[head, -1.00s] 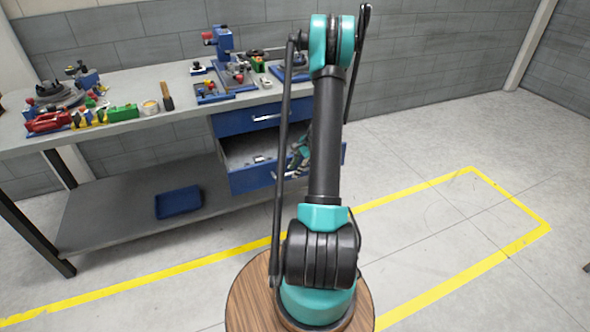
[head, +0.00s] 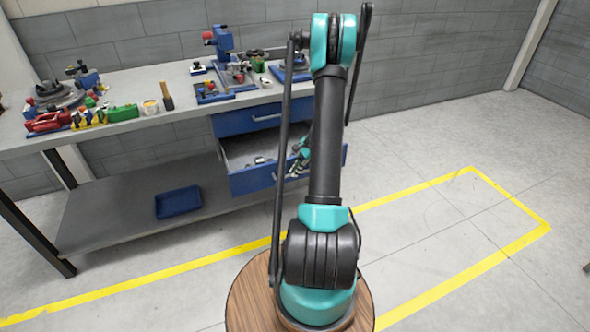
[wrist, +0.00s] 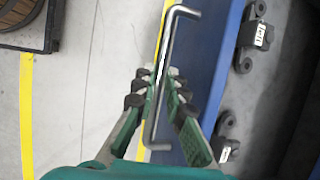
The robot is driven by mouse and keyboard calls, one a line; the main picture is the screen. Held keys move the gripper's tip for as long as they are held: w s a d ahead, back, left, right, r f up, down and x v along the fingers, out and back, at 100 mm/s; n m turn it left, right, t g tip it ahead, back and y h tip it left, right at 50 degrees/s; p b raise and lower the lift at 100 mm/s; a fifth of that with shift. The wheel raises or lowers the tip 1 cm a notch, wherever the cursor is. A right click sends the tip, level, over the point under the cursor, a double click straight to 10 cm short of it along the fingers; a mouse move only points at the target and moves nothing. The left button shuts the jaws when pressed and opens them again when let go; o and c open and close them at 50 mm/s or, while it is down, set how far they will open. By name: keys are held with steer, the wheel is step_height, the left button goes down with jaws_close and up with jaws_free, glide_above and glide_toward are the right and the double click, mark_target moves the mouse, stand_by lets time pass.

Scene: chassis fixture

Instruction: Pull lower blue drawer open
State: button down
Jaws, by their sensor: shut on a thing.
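The lower blue drawer (head: 250,181) stands pulled out from under the bench in the head view, its inside visible from above. Its blue front also shows in the wrist view (wrist: 208,65), with the silver bar handle (wrist: 167,50) along it. My gripper (wrist: 160,80) is shut on the handle, its dark fingertips on either side of the bar near its middle. In the head view my gripper (head: 299,162) is partly hidden behind my arm at the drawer front. Dark parts with white labels (wrist: 259,36) lie inside the drawer.
The closed upper blue drawer (head: 235,122) is above. Tools and fixtures crowd the bench top (head: 130,125). A blue tray (head: 178,202) lies on the lower shelf. Yellow floor lines (head: 420,187) cross clear floor in front and to the right.

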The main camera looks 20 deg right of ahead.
steer(key=s, duration=0.3)
steer(key=shift+s, duration=0.15)
steer(key=c, duration=1.6)
jaws_free()
steer(key=shift+o, duration=0.2)
steer(key=v, duration=1.2)
steer(key=s+a+r+n+h, duration=0.2)
steer(key=s+a+r+n, duration=0.3)
steer(key=a, duration=0.4)
steer(key=s+a+r+n+h, duration=0.1)
steer(key=s+a+r+n, duration=0.1)
steer(key=s+a+n, duration=0.55)
steer(key=s+a+n+t+h, duration=0.1)
steer(key=s+a+n+t, duration=0.1)
steer(key=s+a+n, duration=0.3)
steer(key=s+a, duration=0.1)
steer(key=s, duration=0.3)
steer(key=shift+f+h, duration=0.3)
steer(key=shift+f, duration=0.1)
